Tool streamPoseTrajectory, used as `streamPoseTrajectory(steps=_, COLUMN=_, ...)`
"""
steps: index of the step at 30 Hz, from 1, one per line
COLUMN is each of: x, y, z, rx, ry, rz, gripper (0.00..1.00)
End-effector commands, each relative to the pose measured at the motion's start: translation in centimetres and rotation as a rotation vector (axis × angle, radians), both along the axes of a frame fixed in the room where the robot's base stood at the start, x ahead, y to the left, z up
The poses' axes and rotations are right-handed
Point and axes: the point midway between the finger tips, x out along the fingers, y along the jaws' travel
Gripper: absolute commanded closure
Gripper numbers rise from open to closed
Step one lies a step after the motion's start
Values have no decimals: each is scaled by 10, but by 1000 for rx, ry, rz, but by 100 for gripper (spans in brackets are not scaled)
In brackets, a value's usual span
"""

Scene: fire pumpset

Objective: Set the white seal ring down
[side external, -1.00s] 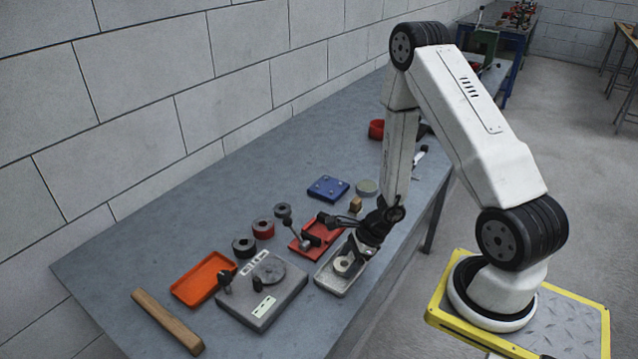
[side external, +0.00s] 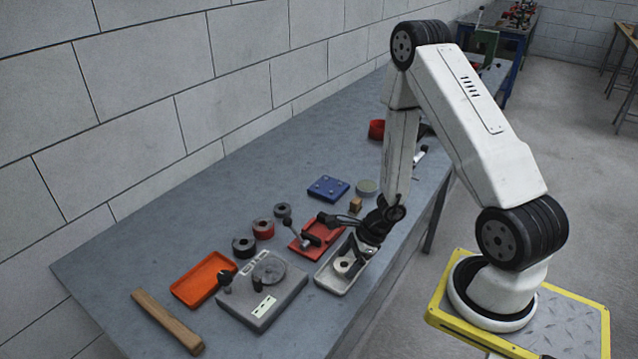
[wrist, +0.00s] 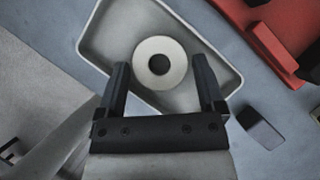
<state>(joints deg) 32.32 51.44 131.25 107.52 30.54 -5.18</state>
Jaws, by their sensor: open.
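The white seal ring (side external: 343,265) lies flat in a shallow grey tray (side external: 329,285) near the front edge of the bench. In the wrist view the ring (wrist: 145,72) shows as an off-white disc with a dark centre hole, inside the tray (wrist: 92,45) and clear of its walls. My gripper (side external: 356,257) is over the tray. In the wrist view its two black fingers (wrist: 163,84) are spread wide, one to each side of the ring, with visible gaps and nothing between them touching. How high the fingertips are above the tray floor is hard to tell.
A red tray with a black-handled part (side external: 306,242) stands right beside the grey tray. A grey fixture plate (side external: 262,303), orange tray (side external: 190,289), wooden bar (side external: 165,320) and several small rings lie to the left. A blue plate (side external: 327,189) is farther back.

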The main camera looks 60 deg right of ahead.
Motion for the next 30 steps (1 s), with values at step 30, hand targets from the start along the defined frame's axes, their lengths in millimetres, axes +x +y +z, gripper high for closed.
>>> streamPoseTrajectory(steps=30, x=-34, y=-35, z=86, rx=-2, ry=-5, rz=-2, gripper=12)
